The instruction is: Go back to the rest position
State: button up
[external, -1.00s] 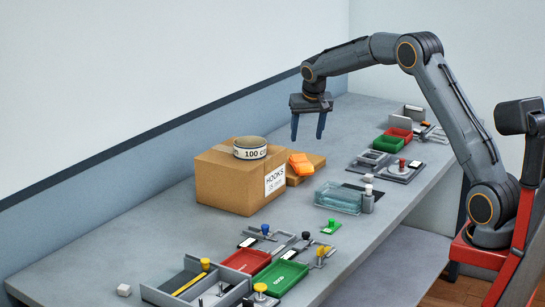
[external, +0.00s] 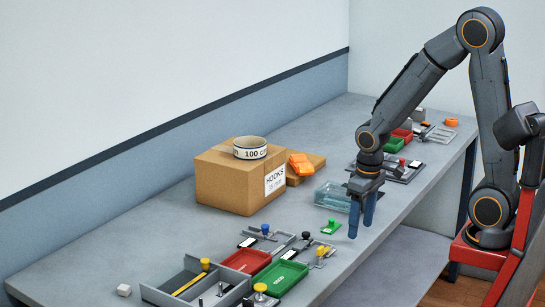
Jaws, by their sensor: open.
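My gripper (external: 361,215) points down near the front edge of the grey bench (external: 120,250). Its two blue fingers are apart with nothing seen between them. It is in front of the clear glass-like tray (external: 331,197) and hides part of it. My arm reaches up and back from the gripper to my red base at the right.
A cardboard box (external: 225,185) bears a strap roll (external: 250,146); an orange item (external: 300,163) lies beside it. A green piece (external: 331,227) lies left of my gripper. Red (external: 245,261) and green (external: 281,277) trays stand at the near end. The bench's far left is clear.

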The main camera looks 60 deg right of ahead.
jog(key=s+a+f, duration=0.1)
jog(key=s, duration=0.4)
jog(key=shift+s+a+f+n, duration=0.2)
jog(key=shift+s+a+n, duration=0.1)
jog(key=shift+a+n, duration=0.1)
jog(key=shift+r, duration=0.1)
